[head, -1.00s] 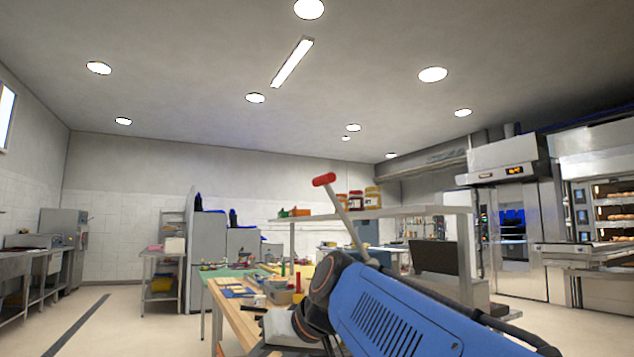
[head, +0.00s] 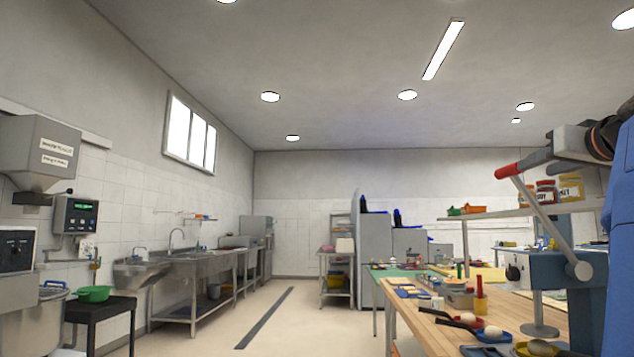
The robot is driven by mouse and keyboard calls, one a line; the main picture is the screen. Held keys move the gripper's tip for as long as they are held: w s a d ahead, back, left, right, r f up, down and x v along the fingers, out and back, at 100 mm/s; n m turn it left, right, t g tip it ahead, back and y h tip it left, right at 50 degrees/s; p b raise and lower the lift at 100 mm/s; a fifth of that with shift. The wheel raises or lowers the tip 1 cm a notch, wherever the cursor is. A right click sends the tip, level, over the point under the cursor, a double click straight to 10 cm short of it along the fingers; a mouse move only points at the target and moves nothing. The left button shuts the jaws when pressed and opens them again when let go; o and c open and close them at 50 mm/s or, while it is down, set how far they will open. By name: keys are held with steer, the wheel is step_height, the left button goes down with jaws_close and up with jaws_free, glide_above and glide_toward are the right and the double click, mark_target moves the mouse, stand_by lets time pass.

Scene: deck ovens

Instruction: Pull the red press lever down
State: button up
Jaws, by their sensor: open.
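The red press lever (head: 507,171) has a red grip at the top of a grey rod. The rod slants up and to the left from its pivot on the blue press (head: 550,272), so the lever stands raised. The press is at the right, on the wooden bench (head: 430,325). My gripper (head: 540,155) is open, at the right end of the red grip. Its dark fingers overlap or adjoin the grip in the picture; I cannot tell whether they touch it or surround it. My blue arm comes in at the right edge and hides part of the press.
Bowls and small tools crowd the bench around the press base. A shelf (head: 478,215) with jars (head: 571,188) stands behind the lever. At the left are a sink counter (head: 190,262) and a black stool (head: 100,306) with a green bowl. The floor between is clear.

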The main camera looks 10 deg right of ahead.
mark_target(504, 172)
steer(key=x, duration=0.5)
steer(key=d+r+x, duration=0.1)
steer(key=x, duration=0.5)
steer(key=r+x, duration=0.1)
steer(key=x, duration=0.5)
steer(key=shift+s+d+r, duration=0.15)
steer(key=shift+s+r, duration=0.05)
steer(key=shift+r, duration=0.05)
jaws_close()
